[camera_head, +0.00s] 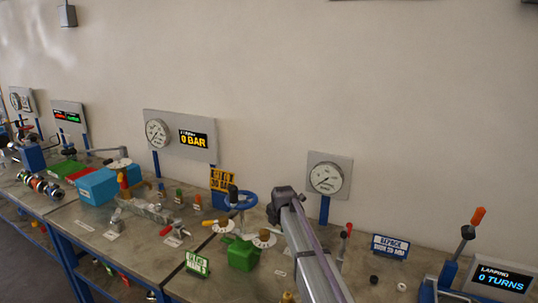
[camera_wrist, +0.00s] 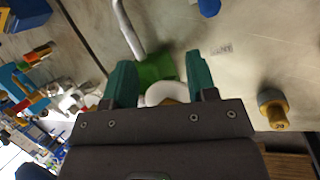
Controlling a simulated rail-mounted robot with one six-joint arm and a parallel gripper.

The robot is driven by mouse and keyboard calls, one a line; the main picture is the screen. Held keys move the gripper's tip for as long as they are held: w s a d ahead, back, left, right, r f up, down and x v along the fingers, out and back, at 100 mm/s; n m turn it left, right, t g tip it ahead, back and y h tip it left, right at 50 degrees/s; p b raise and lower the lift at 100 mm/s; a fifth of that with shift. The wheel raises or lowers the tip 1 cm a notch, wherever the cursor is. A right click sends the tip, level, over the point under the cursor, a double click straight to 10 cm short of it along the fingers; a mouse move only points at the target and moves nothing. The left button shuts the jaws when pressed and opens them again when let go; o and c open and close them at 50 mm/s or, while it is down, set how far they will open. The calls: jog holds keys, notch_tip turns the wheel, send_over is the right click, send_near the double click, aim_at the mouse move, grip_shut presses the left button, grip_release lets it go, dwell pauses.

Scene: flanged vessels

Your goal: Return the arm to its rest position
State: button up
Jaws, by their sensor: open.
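My arm (camera_head: 316,262) reaches up from the bottom of the head view, with a dark joint at its upper end over the bench. My gripper (camera_wrist: 161,80) shows in the wrist view with its two teal fingers spread apart. Nothing is held between them. Below and beyond the fingers are a green block (camera_wrist: 155,68) and a round white part, partly hidden by the gripper body. My gripper's fingers cannot be made out in the head view.
The bench carries a green block (camera_head: 242,254), a blue handwheel (camera_head: 240,199), a blue box (camera_head: 97,187) and several valves. A gauge panel (camera_head: 328,177) stands behind my arm. A brass fitting (camera_wrist: 273,109) lies right of the gripper.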

jog(key=s+d+m+g, duration=0.1)
jog(key=s+d+m, duration=0.4)
jog(key=s+m, duration=0.4)
jog(key=s+d+m+g, duration=0.2)
jog(key=s+m, duration=0.7)
jog(key=s, duration=1)
jog(key=s+d+f+m+g, duration=0.1)
jog(key=s+d+m, duration=0.6)
jog(key=s, duration=0.7)
jog(key=shift+d+m+g+h, duration=0.3)
jog(key=shift+m+g, duration=0.2)
jog(key=shift+m, duration=0.7)
